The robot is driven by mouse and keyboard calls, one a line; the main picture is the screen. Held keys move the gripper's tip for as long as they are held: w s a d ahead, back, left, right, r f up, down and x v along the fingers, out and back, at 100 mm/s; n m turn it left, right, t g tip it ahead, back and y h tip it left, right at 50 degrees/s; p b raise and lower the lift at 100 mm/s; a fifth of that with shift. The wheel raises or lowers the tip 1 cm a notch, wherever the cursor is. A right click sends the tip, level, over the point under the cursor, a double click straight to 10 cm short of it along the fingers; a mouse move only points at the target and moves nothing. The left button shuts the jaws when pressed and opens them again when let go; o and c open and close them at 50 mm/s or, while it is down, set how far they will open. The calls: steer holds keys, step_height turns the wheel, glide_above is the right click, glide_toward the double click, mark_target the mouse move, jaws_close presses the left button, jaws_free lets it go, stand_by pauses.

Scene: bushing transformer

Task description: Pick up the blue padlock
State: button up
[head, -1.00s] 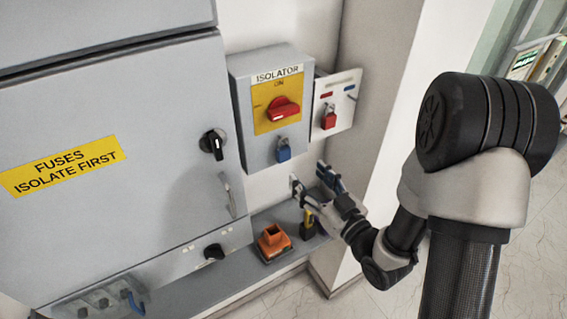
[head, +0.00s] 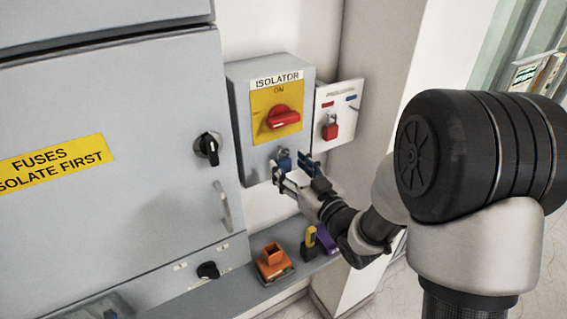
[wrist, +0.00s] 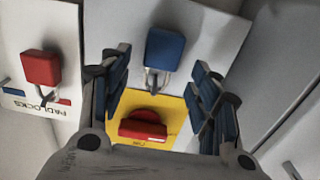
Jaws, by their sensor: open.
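The blue padlock (head: 284,160) hangs low on the front of the grey isolator box (head: 243,112), below the yellow plate with the red switch handle (head: 283,117). In the upside-down wrist view the blue padlock (wrist: 164,50) shows whole, with its shackle toward the yellow plate. My gripper (head: 292,171) is at the padlock in the head view and partly hides it. In the wrist view my gripper (wrist: 163,82) is open, its blue-padded fingers apart on both sides of the padlock's line. Clear space shows between padlock and fingers; the exact depth is hard to tell.
A red padlock (head: 330,130) hangs on a white padlock board (head: 348,98) just right of the box. Below, a grey ledge (head: 232,288) bears an orange item (head: 272,263), a yellow-and-black item (head: 309,243) and a purple item (head: 327,240). A large grey cabinet (head: 110,210) stands left.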

mark_target(285, 163)
steer(key=shift+x, duration=1.1)
steer(key=shift+s, duration=0.1)
steer(key=c, duration=1.2)
